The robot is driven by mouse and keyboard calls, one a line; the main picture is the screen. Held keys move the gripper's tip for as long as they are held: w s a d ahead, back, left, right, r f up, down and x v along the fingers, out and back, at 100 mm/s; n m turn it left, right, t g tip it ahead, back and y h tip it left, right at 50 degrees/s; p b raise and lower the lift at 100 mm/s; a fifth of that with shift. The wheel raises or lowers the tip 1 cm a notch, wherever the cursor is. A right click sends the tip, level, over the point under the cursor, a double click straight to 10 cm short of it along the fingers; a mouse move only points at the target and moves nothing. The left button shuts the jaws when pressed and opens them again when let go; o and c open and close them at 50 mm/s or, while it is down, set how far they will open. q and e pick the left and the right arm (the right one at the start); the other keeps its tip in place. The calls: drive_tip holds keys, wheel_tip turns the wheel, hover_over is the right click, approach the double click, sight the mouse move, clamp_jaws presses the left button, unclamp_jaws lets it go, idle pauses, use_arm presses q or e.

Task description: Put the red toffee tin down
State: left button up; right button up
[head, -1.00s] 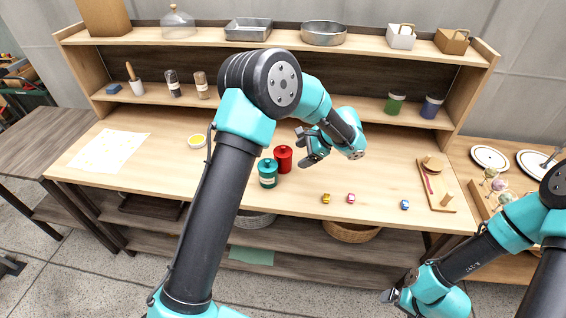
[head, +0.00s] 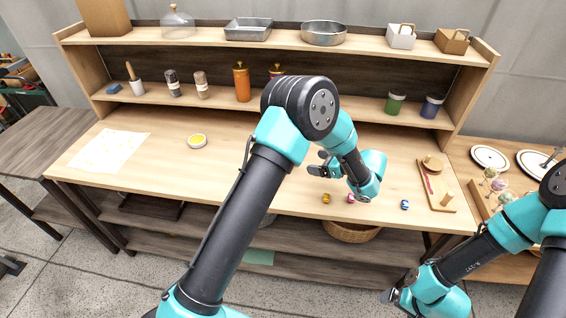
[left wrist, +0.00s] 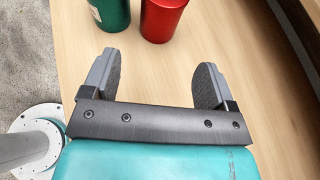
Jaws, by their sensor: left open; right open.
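The red toffee tin (left wrist: 163,18) stands on the wooden worktop, cut off by the top edge of the left wrist view. A green tin (left wrist: 112,12) stands close to its left. My left gripper (left wrist: 158,62) is open and empty, its fingers pointing toward the tins with bare wood between. In the head view my left gripper (head: 319,164) is over the worktop, and my left arm hides both tins. My right gripper (head: 393,297) is open and empty, low at the right, in front of the table.
Small coloured pieces, yellow (head: 326,198), pink (head: 351,198) and blue (head: 405,205), lie near the front edge. A wooden board (head: 444,196) is at right.

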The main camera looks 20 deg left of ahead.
use_arm(q)
drive_tip(key=x, duration=0.9)
drive_tip(key=shift+a, duration=0.1)
drive_tip(key=shift+x, duration=2.6)
drive_tip(key=shift+w, duration=0.15)
drive_tip(key=c, duration=0.8)
drive_tip(key=shift+o, duration=0.2)
wheel_tip(320, 180, up, 10)
